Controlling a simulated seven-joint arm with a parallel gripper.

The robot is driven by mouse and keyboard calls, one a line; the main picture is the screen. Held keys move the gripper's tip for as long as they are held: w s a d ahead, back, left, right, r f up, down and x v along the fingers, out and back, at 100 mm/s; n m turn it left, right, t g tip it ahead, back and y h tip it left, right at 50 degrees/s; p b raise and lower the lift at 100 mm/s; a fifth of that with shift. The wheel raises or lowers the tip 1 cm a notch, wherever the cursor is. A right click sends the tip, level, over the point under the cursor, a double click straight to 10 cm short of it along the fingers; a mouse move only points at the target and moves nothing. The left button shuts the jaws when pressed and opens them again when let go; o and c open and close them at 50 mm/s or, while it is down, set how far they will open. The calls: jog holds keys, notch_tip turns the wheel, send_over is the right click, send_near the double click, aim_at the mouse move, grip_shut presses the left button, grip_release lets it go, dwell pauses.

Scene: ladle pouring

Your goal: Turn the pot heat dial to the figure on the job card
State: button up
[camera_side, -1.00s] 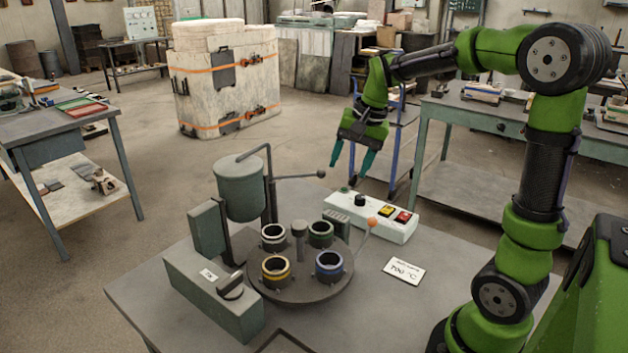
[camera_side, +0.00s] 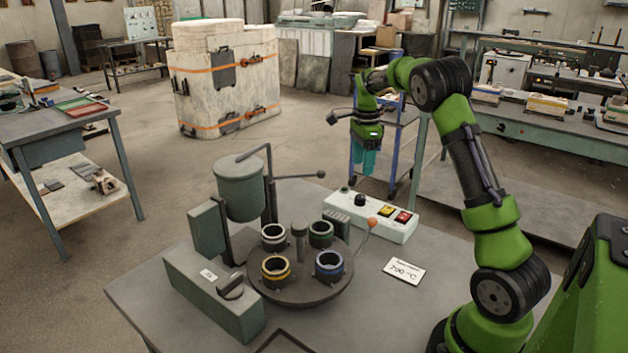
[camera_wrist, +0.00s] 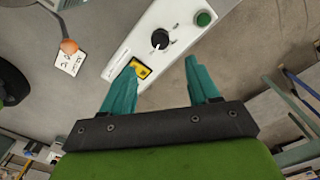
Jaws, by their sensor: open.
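The heat dial is a black knob (camera_side: 360,200) on a white control box (camera_side: 399,229). In the wrist view the dial (camera_wrist: 160,39) has a white pointer line and sits a little beyond my fingertips; its scale marks are too small to read. My gripper (camera_side: 365,172) points down above and behind the box, open and empty. In the wrist view its two teal fingers (camera_wrist: 161,72) are spread apart, below the dial in the picture. The job card (camera_side: 404,271) lies on the table and seems to read 790 °C, though the middle figure is unclear.
Left are the turntable with coloured ring moulds (camera_side: 329,265) and the hanging pot (camera_side: 239,189).

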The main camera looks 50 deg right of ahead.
aim_at(360, 197)
notch_tip(360, 197, down, 10)
jog(key=shift+f, duration=0.25)
jog(key=c, duration=1)
